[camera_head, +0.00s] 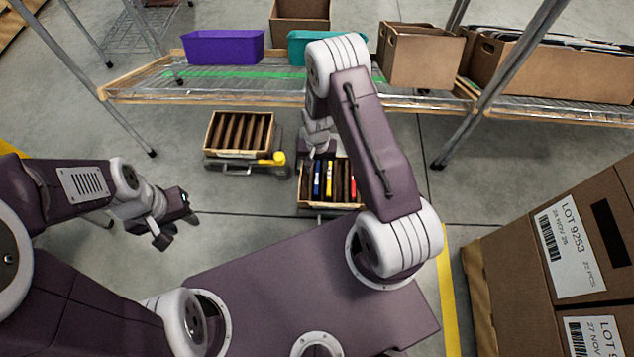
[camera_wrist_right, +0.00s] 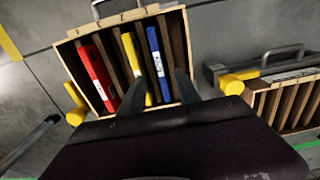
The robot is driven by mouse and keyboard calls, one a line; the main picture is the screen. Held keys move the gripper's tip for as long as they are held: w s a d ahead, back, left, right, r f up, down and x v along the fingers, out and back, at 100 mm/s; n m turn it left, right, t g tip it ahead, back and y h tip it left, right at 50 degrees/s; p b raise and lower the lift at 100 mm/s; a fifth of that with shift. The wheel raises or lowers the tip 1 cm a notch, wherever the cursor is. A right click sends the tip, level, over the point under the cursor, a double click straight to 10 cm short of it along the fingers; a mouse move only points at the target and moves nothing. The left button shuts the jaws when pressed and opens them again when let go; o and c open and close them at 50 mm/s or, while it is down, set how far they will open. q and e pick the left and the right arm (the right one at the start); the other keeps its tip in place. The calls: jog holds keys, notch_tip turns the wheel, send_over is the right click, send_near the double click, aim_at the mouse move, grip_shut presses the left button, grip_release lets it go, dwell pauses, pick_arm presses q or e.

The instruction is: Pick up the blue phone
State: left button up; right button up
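The blue phone (camera_head: 317,178) stands on edge in a slot of a slotted wooden carton (camera_head: 331,207) on the floor side of the scene. In the right wrist view the blue phone (camera_wrist_right: 157,62) is the rightmost of the coloured items. My right gripper (camera_wrist_right: 160,88) is open, with its two dark fingers apart near the carton's near edge and pointing at the slots around the blue phone. I cannot tell whether they touch anything. In the head view my right gripper is mostly hidden by its arm. My left gripper (camera_head: 178,229) is open and empty, out to the left.
A yellow item (camera_wrist_right: 133,58) and a red item (camera_wrist_right: 97,76) share the carton, with dividers between. Another slotted carton (camera_head: 239,153) stands beside it, seemingly empty. A wire shelf (camera_head: 150,86) with bins is behind. Stacked boxes (camera_head: 520,230) stand at the right.

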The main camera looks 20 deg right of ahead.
aim_at(317, 175)
notch_tip(317, 175, down, 5)
jog(key=b, duration=0.5)
jog(key=shift+f, duration=0.15)
jog(key=shift+r, duration=0.2)
grip_shut()
